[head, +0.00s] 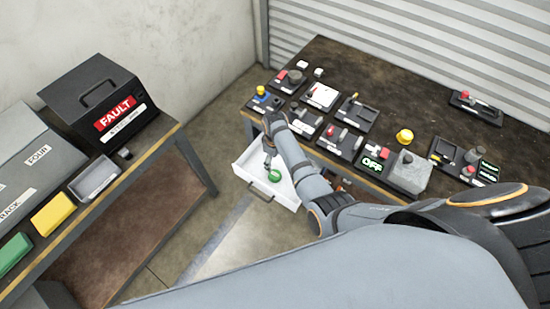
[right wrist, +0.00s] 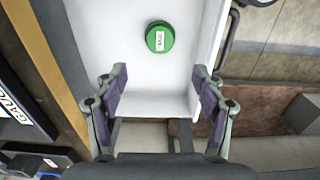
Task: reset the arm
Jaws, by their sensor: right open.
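My right arm reaches in from the right in the head view, with its right gripper (head: 268,158) pointing down over an open white drawer (head: 250,158). In the right wrist view the right gripper (right wrist: 158,75) is open, with nothing between its fingers. A round green object with a white label (right wrist: 160,37) lies in the drawer, ahead of the fingertips and apart from them. It also shows in the head view (head: 275,176), just below the gripper. My left gripper is not in view.
The dark workbench (head: 350,62) behind the drawer carries several small devices, a yellow knob (head: 404,136) and a grey box (head: 409,173). At left, another bench holds a black FAULT box (head: 96,98), a yellow block (head: 53,214) and a green block (head: 13,253). Floor shows between the benches.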

